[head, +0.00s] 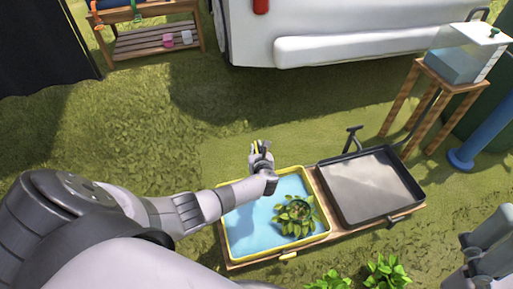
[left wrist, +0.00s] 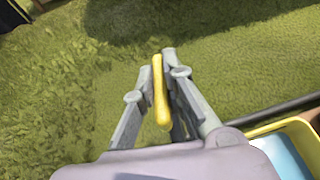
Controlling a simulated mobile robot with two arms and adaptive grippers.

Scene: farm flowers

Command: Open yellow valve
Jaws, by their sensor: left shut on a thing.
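The yellow valve handle (left wrist: 160,92) is a long yellow bar between the two fingers of my left gripper (left wrist: 155,85) in the left wrist view. The fingers are shut on it. In the head view, my left gripper (head: 260,149) is at the far edge of the yellow-rimmed tray (head: 321,239), and only a little yellow shows at its fingertips. The valve's base and pipe are hidden by the gripper. Grey parts of my right arm (head: 487,247) show at the lower right edge, but its finger state is unclear.
The yellow-rimmed tray holds blue water and a leafy plant (head: 296,215). A black-rimmed tray (head: 413,204) stands to its right, with a dark valve (head: 353,138) behind. A water tank (head: 455,65) stands on a wooden stand at upper right.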

